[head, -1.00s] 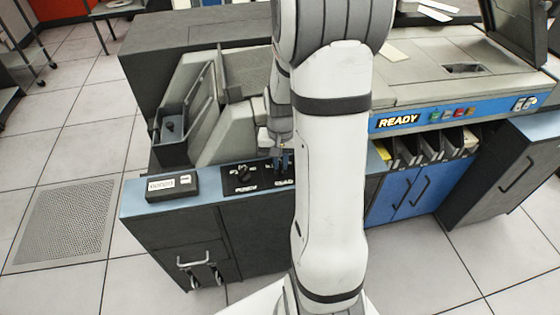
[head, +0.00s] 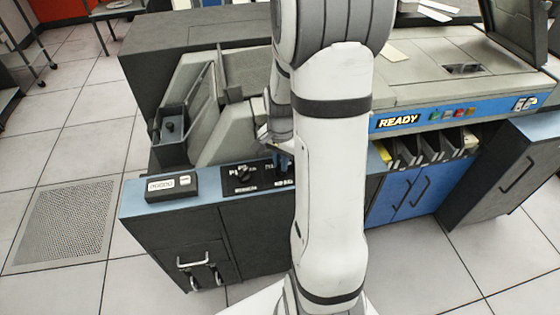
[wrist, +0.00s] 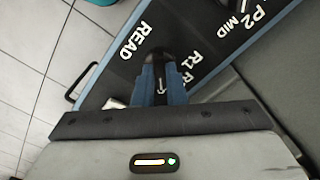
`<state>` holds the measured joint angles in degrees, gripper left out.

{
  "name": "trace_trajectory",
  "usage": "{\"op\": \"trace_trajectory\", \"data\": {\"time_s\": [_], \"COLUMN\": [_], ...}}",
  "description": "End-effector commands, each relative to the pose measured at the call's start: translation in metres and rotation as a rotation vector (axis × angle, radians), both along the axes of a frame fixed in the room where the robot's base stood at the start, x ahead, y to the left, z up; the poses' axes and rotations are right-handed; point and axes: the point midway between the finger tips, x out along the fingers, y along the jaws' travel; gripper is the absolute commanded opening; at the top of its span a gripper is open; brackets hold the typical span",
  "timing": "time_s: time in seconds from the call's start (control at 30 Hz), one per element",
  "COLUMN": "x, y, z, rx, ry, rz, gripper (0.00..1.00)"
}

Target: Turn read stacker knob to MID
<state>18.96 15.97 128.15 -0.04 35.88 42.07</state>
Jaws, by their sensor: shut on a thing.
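The read stacker knob (wrist: 157,60) is dark, on the black panel beside the white READ label in the wrist view. My gripper (wrist: 160,84) has its blue fingers on either side of the knob, shut on it. A white pointer line shows between the fingers. R1 and a partly hidden label are to the right of the fingers, and P2 and MID are farther upper right. In the head view, my gripper (head: 283,165) is at the panel's right part, and my arm hides much of that area.
A second dark knob (head: 242,170) stands on the panel to the left. A dark counter box (head: 170,187) is farther left on the blue ledge. Card pockets (head: 425,148) and the blue READY strip (head: 398,122) are to the right of my arm.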

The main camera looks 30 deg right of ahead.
Motion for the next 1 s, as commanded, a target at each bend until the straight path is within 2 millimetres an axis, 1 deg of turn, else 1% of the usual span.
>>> {"op": "trace_trajectory", "data": {"time_s": [0.3, 0.33, 0.6, 0.87, 1.0], "x": [0.001, 0.001, 0.000, 0.000, 0.001], "y": [0.001, 0.001, 0.000, 0.000, 0.000], "z": [0.001, 0.001, 0.000, 0.003, 0.020], "rx": [0.002, 0.002, 0.000, 0.000, -0.001], "ry": [-0.001, -0.001, -0.001, -0.001, -0.004], "rz": [-0.002, -0.002, -0.001, -0.001, -0.001], "gripper": [0.00, 0.12, 0.33, 0.33, 0.33]}}
